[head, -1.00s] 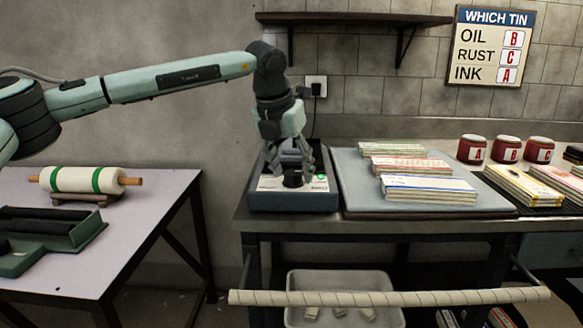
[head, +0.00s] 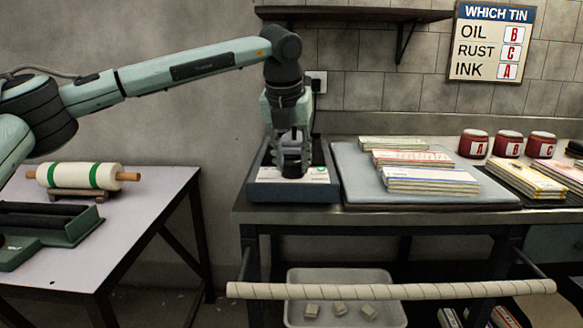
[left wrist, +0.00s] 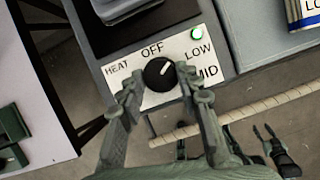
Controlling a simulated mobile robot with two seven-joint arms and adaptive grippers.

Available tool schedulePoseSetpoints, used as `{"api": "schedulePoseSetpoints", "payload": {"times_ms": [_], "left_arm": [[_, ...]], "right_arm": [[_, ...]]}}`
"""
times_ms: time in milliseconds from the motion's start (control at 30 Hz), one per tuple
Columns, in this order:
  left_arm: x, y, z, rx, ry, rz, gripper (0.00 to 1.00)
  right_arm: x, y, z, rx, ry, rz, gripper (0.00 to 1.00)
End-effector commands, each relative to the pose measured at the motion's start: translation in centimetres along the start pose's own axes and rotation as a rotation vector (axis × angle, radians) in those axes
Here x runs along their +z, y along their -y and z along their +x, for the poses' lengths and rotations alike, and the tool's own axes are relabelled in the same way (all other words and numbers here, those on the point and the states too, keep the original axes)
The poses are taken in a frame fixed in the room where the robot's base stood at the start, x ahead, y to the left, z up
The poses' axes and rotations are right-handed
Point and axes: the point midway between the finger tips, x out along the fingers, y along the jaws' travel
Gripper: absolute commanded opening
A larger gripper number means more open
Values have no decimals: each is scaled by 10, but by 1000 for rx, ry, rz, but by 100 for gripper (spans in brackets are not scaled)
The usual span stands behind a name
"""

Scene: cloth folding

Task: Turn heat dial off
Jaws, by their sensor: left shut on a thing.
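The heat dial (left wrist: 158,73) is a round black knob on the white panel of a dark unit (head: 293,192). Its pale pointer aims to the upper right, between the OFF and LOW labels, as the left wrist view shows. A green light (left wrist: 196,34) glows beside LOW. My left gripper (head: 292,172) points down at the panel, shut on the dial; its fingers (left wrist: 158,85) sit on either side of the knob. Dark gripper-like parts (left wrist: 262,150) show low in the left wrist view, perhaps my right gripper; their opening is unclear.
A grey board (head: 350,185) with paper stacks (head: 430,181) lies right of the unit. A wrapped bar (head: 390,291) runs along the table front. Red tins (head: 506,144) stand at the back right. A roller (head: 80,176) rests on the left table.

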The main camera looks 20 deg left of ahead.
Motion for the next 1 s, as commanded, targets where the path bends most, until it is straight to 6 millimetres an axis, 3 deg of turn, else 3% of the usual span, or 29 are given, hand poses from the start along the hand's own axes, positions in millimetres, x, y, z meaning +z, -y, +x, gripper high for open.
{"api": "schedulePoseSetpoints", "payload": {"times_ms": [300,500,1000], "left_arm": [[0,4,2,115,3,-278,5],[1,5,1,188,2,-454,5],[4,6,0,332,3,-806,5]], "right_arm": [[-6,-9,-51,32,-21,-1,40],[-6,-12,-72,43,-27,1,40],[-5,-14,-82,48,-29,2,40]]}}
